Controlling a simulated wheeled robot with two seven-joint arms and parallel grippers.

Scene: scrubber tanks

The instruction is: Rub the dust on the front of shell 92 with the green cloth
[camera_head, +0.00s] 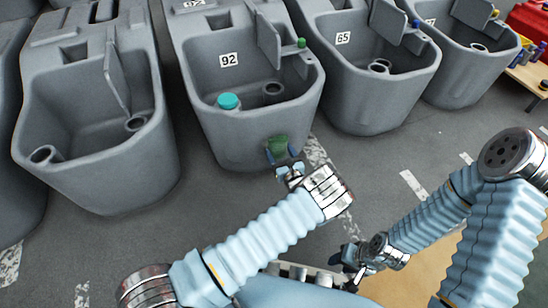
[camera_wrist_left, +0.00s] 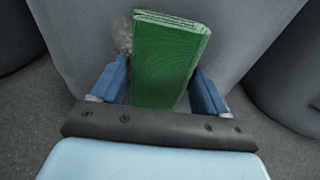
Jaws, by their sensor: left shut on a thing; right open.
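My left gripper (camera_head: 282,151) is shut on the green cloth (camera_head: 279,143) at the lower right of the shell's front. In the left wrist view the folded cloth (camera_wrist_left: 168,60) stands between the two blue fingers, close against the grey front; I cannot tell whether it touches. A brownish dust patch (camera_wrist_left: 124,36) shows on the front at the cloth's upper left, partly hidden by it. My right gripper (camera_head: 350,258) is open and empty, low in the head view.
A teal-capped thing (camera_head: 228,101) sits inside shell 92. Shell 65 (camera_head: 372,100) stands to the right and another grey tank (camera_head: 100,165) to the left. A wooden table (camera_head: 530,78) with small items is at the far right. The grey floor before the shells is clear.

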